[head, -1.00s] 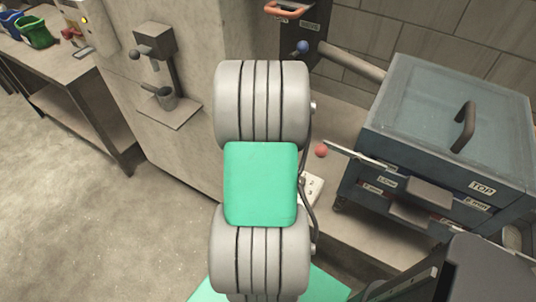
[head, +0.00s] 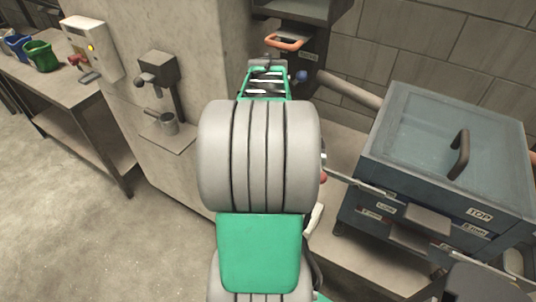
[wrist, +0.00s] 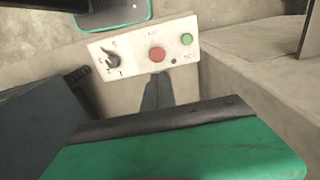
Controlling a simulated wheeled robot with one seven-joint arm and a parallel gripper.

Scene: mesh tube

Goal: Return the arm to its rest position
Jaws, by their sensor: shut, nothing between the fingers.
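My arm rises through the middle of the head view, with grey rounded links and green covers. At its far end, a green and black part with my gripper (head: 265,66) shows small, above the large grey link. In the wrist view my gripper (wrist: 157,92) shows as dark narrow fingers, together and empty. They appear in front of a pale control panel (wrist: 130,55) with a black knob, a red button and a green button; I cannot tell if they touch it. My own green cover fills the bottom of the wrist view.
A blue-grey drawer cabinet (head: 440,165) with a glassy lid stands at right on a ledge. An orange handle (head: 285,42) and a blue knob (head: 302,76) are behind my arm. A lever fixture (head: 160,85) is on the wall at left. A side table (head: 70,100) holds bins. Floor at lower left is clear.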

